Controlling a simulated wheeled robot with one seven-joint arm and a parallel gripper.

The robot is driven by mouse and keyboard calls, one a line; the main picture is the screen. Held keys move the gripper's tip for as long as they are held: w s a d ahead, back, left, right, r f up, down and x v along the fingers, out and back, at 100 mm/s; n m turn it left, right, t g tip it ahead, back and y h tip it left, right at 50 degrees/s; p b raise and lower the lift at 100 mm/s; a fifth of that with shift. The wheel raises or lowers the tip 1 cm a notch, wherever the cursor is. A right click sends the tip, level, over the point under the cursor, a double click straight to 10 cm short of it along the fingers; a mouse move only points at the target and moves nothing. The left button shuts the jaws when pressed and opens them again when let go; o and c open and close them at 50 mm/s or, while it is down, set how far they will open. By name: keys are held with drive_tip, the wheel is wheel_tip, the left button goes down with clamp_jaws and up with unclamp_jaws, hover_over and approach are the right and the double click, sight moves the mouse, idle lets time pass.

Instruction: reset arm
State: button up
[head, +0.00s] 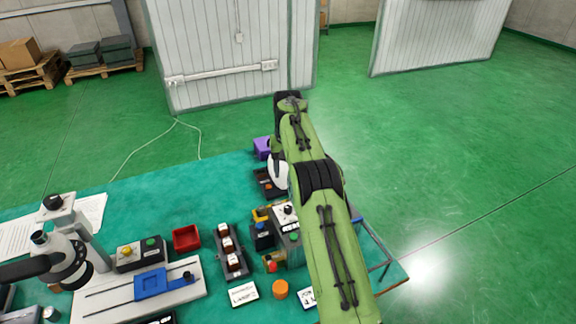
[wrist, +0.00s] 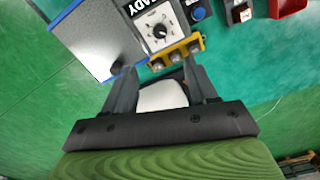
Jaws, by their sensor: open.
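My green arm reaches across the right part of the teal bench in the head view. My gripper (head: 277,157) hangs from its far end, partly hidden by the arm. In the wrist view my gripper (wrist: 160,78) is open, with its two dark fingers spread apart. A white rounded thing (wrist: 163,97) shows between the fingers; I cannot tell whether it touches them. It also shows in the head view (head: 278,172), close below the gripper. No held object is visible.
A dial box (wrist: 158,27) with yellow terminals (wrist: 176,56) and a grey, blue-edged panel (wrist: 95,38) lie beyond the fingertips. A purple block (head: 261,147), black tray (head: 268,184), red bin (head: 186,238) and rack (head: 231,251) stand left of my arm. Green floor is free beyond the bench.

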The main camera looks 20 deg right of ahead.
drive_tip(key=shift+f, duration=0.15)
drive_tip(key=s+a+r+n+t, duration=0.1)
drive_tip(key=s+a+r, duration=0.2)
drive_tip(key=s+r, duration=0.5)
drive_tip(key=s+a+r+n+t, duration=0.15)
drive_tip(key=s+a+r, duration=0.3)
drive_tip(key=r, duration=0.45)
drive_tip(key=s+a+f+t, duration=0.1)
drive_tip(key=s+a+f, duration=0.1)
drive_tip(key=s, duration=1.1)
drive_tip(key=s+a+f+n+t, duration=0.1)
drive_tip(key=s+a+f+t, duration=0.1)
drive_tip(key=s, duration=1)
drive_tip(key=shift+s+f, duration=0.3)
drive_tip(key=shift+s, duration=0.1)
drive_tip(key=shift+a, duration=0.1)
